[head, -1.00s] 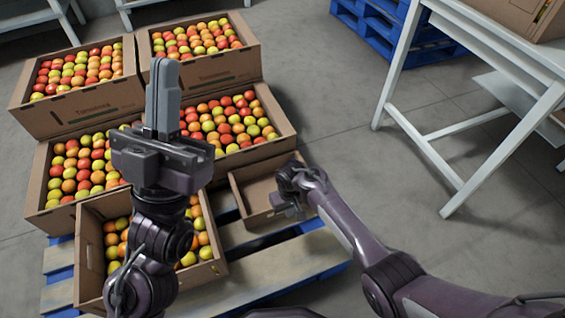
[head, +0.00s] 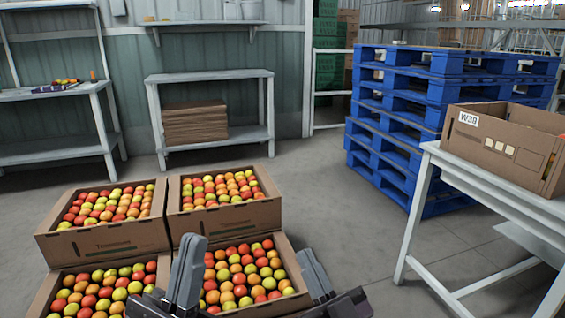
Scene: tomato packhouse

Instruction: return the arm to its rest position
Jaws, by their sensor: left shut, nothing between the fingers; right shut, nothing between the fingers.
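My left gripper (head: 190,245) stands upright at the bottom of the head view, its fingers shut and empty in front of the tomato boxes. My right gripper (head: 307,256) shows at the bottom to its right, fingers shut and empty, just right of the front right box. Both arms are mostly hidden below the picture's lower edge.
Cardboard boxes of tomatoes, including a back left box (head: 105,240) and back right box (head: 225,217), sit ahead. A white table (head: 490,185) with a W38 carton (head: 495,150) stands right. Blue pallets (head: 385,125) are stacked behind. Grey floor (head: 330,190) lies clear between.

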